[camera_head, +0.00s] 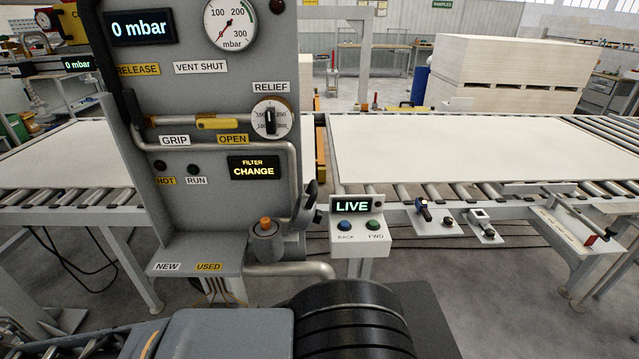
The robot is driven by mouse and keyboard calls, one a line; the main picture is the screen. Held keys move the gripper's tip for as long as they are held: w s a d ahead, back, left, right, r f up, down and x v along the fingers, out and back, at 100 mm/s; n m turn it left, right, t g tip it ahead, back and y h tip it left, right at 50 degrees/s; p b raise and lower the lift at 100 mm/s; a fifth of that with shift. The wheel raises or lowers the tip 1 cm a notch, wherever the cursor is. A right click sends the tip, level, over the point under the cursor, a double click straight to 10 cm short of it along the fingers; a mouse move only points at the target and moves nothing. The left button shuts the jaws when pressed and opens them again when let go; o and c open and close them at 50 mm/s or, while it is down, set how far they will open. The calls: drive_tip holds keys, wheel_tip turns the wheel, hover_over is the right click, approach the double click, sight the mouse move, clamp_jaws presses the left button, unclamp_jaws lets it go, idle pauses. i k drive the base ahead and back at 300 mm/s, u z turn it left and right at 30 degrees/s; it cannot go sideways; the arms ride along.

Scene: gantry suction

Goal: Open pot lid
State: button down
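A lit sign (253,168) above the pot reads "FILTER CHANGE". My gripper is not in view; only links of my own arm show along the bottom edge, in front of and below the pot.
The grey panel (215,100) carries gauges, a relief dial (271,118) and a yellow handle (217,124); its displays read 0 mbar. The shelf (195,263) has NEW and USED labels. A button box (360,232) showing "LIVE" stands right. Roller conveyors with white boards (480,150) flank the panel.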

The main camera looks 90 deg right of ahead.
sight(302, 217)
drive_tip(key=k, duration=0.8)
drive_tip(key=z, duration=1.1)
